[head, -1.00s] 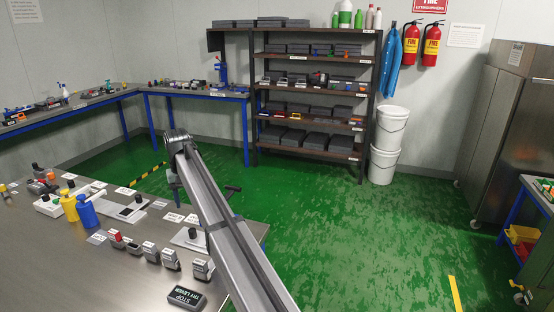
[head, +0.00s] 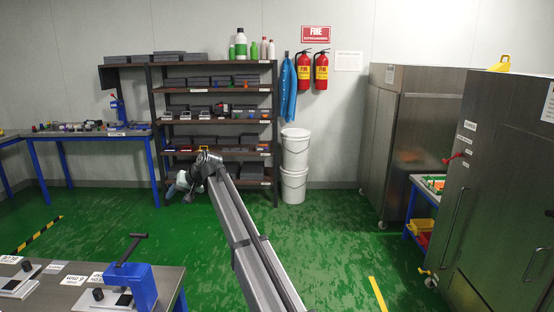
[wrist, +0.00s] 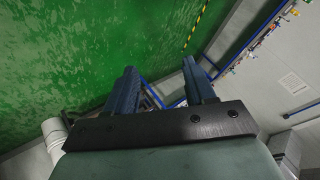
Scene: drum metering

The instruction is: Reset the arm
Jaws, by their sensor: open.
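My arm stretches forward over the green floor in the head view. My gripper (head: 186,184) is at its far end, in front of the lower part of the dark shelf rack; its fingers are too small to make out there. In the wrist view my gripper (wrist: 160,88) shows two blue fingers standing well apart, open, with nothing between them. Beyond the fingers are floor, a wall and a blue-framed bench.
The shelf rack (head: 215,92) with several bins stands behind my gripper. White buckets (head: 294,186) are stacked to its right. A steel bench (head: 170,277) with a blue lever device (head: 133,283) is at the front left. Metal cabinets (head: 425,130) stand at the right. The middle floor is clear.

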